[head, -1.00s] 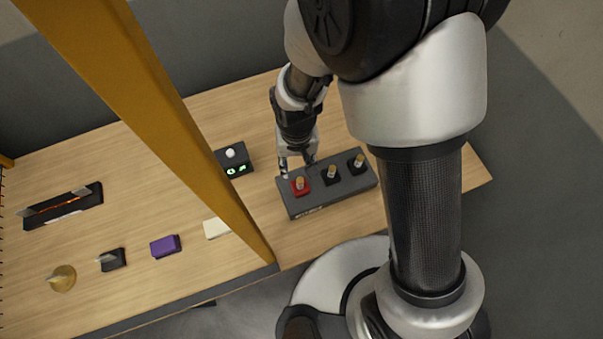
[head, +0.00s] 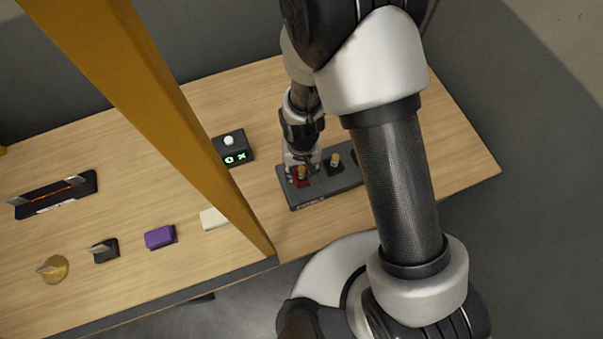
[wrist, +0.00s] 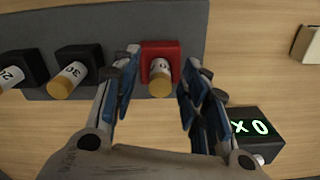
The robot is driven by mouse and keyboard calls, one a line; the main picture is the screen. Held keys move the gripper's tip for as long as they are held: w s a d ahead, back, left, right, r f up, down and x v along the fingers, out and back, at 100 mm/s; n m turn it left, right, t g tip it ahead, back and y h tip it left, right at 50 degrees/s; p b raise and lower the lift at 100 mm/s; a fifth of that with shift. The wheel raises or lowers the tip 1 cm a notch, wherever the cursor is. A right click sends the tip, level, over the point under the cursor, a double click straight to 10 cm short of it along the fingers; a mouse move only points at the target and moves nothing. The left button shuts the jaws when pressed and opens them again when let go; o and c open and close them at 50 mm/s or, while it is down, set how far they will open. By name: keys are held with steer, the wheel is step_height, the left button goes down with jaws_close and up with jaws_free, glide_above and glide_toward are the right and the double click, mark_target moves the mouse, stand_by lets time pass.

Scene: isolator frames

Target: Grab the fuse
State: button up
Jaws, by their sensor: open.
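A fuse (wrist: 160,80) with a tan end stands in a red holder (wrist: 152,50) in the wrist view. The head view shows the same fuse (head: 301,172) at the left end of a dark grey block (head: 324,196). My gripper (wrist: 162,80) is open, with one blue-padded finger on each side of the fuse and a gap on both sides. Two other fuses, one marked 30 (wrist: 66,80) and one marked 20 (wrist: 8,79), sit in black holders to the left in the wrist view. In the head view my arm hides the block's right end.
A small black box with a white knob and green display (head: 234,150) stands left of the block. A yellow post (head: 160,100) rises nearby. A white block (head: 213,219), purple block (head: 160,237), black switch (head: 104,250) and brass disc (head: 53,269) lie further left.

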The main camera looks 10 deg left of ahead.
steer(key=shift+c, duration=0.3)
jaws_close()
steer(key=shift+r, duration=0.1)
